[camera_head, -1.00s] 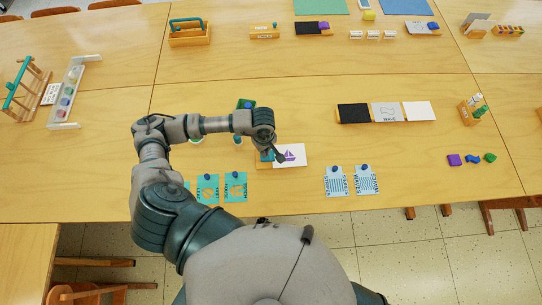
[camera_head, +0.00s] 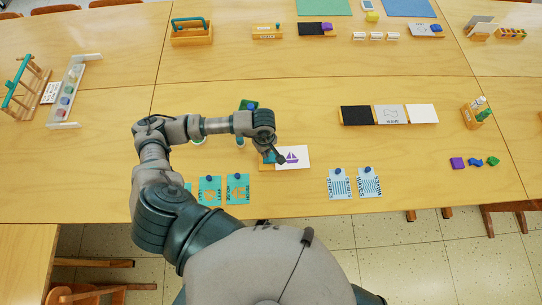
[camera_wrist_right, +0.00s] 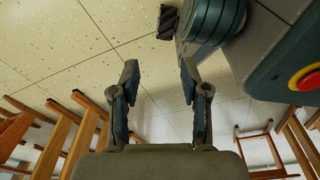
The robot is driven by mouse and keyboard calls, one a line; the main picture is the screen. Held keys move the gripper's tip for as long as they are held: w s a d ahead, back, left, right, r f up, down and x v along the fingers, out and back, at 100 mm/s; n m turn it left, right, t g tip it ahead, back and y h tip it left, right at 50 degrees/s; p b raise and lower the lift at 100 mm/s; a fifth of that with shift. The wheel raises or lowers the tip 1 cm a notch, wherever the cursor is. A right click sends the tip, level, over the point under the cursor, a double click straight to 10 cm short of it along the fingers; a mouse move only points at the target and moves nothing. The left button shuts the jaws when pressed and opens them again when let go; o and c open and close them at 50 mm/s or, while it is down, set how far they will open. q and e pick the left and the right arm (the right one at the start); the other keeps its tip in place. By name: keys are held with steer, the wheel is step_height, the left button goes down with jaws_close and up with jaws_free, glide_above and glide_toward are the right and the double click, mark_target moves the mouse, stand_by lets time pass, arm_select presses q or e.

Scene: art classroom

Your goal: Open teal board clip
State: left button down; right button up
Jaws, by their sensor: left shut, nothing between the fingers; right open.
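A small board with a white card (camera_head: 297,156) showing a purple sailboat lies near the front of the table. A teal clip (camera_head: 268,156) is at the card's left edge, over a wooden strip (camera_head: 264,166). My left gripper (camera_head: 279,157) is right at the clip and partly covers it. Its fingers are shut with nothing between them; I cannot tell whether they touch the clip, or whether the clip is open. My right gripper (camera_wrist_right: 160,82) is open and empty in the right wrist view, above the tiled floor.
A row of black, grey and white panels (camera_head: 388,114) is farther right. A small green object (camera_head: 248,105) sits behind my left arm. Stools (camera_wrist_right: 85,125) stand on the floor.

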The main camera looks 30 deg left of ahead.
arm_select(q)
steer(key=shift+a+f, duration=0.1)
steer(key=shift+a, duration=0.2)
steer(key=shift+d, duration=0.7)
steer(key=shift+a+f+b, duration=0.3)
steer(key=shift+a+f, duration=0.05)
steer(key=shift+a, duration=0.2)
steer(key=shift+d+f, duration=0.2)
steer(key=shift+d, duration=0.25)
arm_select(e)
steer(key=shift+s+f, duration=0.2)
steer(key=shift+f, duration=0.45)
arm_select(q)
steer(key=shift+f+b, duration=0.1)
steer(key=shift+b, duration=0.3)
arm_select(e)
steer(key=shift+a+f, duration=0.1)
